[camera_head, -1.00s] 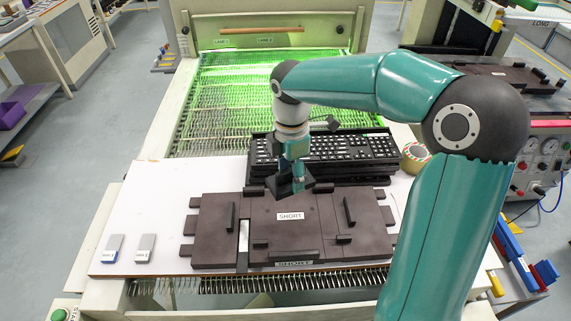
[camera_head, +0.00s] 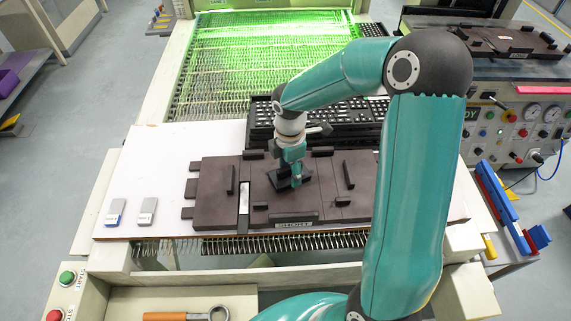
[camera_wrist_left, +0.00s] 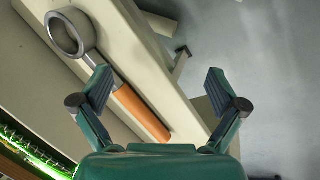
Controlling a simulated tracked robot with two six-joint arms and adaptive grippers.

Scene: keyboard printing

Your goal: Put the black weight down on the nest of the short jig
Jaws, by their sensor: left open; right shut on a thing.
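The short jig (camera_head: 215,190) is a dark brown plate assembly with raised bars, lying on the white board. Its front label reads SHORT. My right gripper (camera_head: 290,176) is over the middle of the jig, shut on the black weight (camera_head: 281,181). My left gripper (camera_wrist_left: 158,95) is open and empty in the left wrist view, above a tool with an orange handle.
Black keyboards (camera_head: 262,122) are stacked just behind the jig. Two small grey blocks (camera_head: 147,208) lie on the white board (camera_head: 130,185) at left. The orange-handled ring tool (camera_head: 190,315) lies in front; it also shows in the left wrist view (camera_wrist_left: 140,110). A green-lit conveyor (camera_head: 230,65) runs behind.

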